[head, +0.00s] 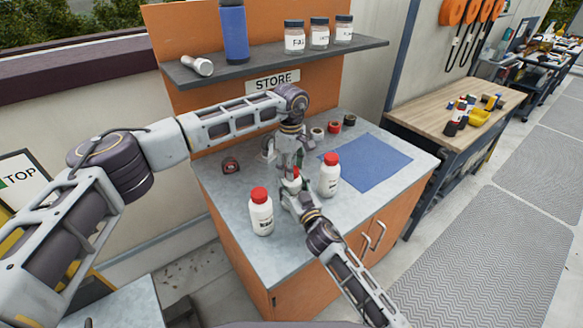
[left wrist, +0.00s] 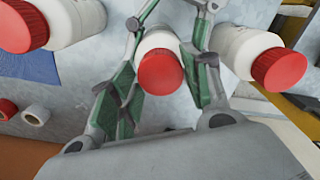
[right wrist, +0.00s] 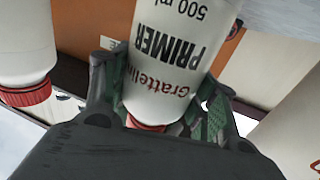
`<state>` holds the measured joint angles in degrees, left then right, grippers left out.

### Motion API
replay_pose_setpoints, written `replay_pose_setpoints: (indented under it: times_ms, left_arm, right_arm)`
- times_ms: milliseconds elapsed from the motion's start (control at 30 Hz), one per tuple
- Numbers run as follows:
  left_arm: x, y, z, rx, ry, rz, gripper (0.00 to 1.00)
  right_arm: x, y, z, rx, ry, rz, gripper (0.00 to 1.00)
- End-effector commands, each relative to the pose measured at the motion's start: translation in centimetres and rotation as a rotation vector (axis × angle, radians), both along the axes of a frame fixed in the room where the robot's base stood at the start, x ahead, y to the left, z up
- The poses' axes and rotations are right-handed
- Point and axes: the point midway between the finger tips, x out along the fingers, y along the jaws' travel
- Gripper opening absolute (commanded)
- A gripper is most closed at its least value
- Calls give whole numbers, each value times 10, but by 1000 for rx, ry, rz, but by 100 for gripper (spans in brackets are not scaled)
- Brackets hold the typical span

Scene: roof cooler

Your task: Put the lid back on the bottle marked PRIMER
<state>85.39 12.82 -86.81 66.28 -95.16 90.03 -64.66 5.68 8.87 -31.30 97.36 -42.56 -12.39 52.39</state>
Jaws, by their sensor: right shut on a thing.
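The PRIMER bottle (right wrist: 165,60) is white, with its label facing the right wrist camera. My right gripper (head: 288,193) is shut on it, and its fingers flank it in the right wrist view (right wrist: 160,98). A red lid (left wrist: 160,72) is at the bottle's mouth; it shows partly in the right wrist view (right wrist: 146,125). I cannot tell whether it is fully seated. My left gripper (left wrist: 160,85) points down from above, its green-padded fingers apart on either side of the lid. In the head view, the grippers largely hide this bottle.
Red-capped white bottles stand on the left (head: 261,214) and right (head: 330,176), close to the grippers. A blue mat (head: 366,165) lies on the right of the counter. Tape rolls (head: 333,127) sit behind. A shelf (head: 270,66) with jars overhangs the counter's back.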

Motion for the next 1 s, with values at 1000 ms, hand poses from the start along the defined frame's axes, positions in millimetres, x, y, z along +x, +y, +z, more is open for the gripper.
replay_pose_setpoints:
  times_ms: [1000]
  left_arm:
    - [-1, -2, 56, -2, 0, -1, 64]
  right_arm:
    - [0, 0, 0, 0, 1, 0, 0]
